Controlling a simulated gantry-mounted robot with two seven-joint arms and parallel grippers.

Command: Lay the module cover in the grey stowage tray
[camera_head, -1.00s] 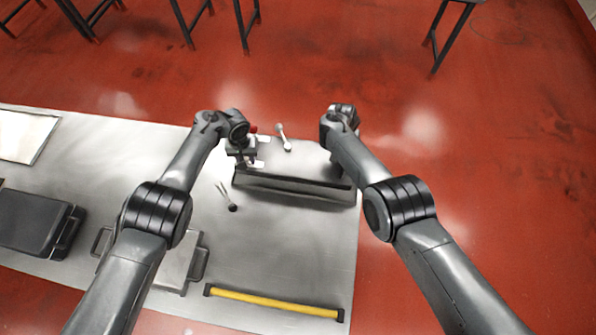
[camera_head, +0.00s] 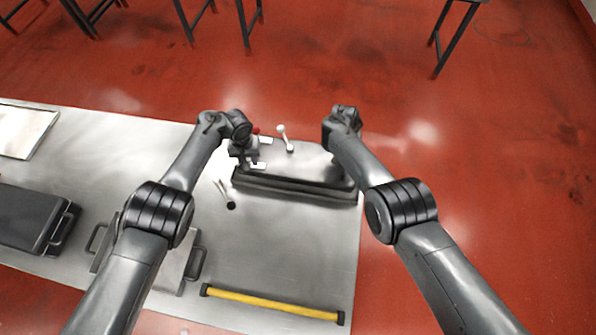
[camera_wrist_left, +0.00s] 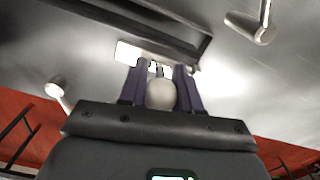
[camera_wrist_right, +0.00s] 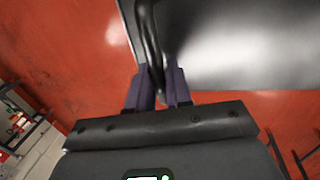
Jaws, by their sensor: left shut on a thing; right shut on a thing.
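A broad grey panel with a dark front edge (camera_head: 295,187), which looks like the module cover, lies between my grippers at the table's right end. In the right wrist view a grey panel (camera_wrist_right: 245,45) carries a dark bar handle (camera_wrist_right: 150,45). My right gripper (camera_wrist_right: 158,85) is shut on that handle. My left gripper (camera_wrist_left: 160,85) is shut on a pale round knob (camera_wrist_left: 161,94), beside the panel's left end. A dark-rimmed frame (camera_wrist_left: 140,18) shows beyond it. I cannot tell which piece is the grey stowage tray, or whether the panel touches what is below.
A pale lever (camera_head: 285,140) stands behind the panel. A yellow bar (camera_head: 272,303) lies near the table's front edge. A grey piece with side handles (camera_head: 172,262) and a dark case (camera_head: 32,218) are at left. A pale flat tray (camera_head: 25,132) is at far left.

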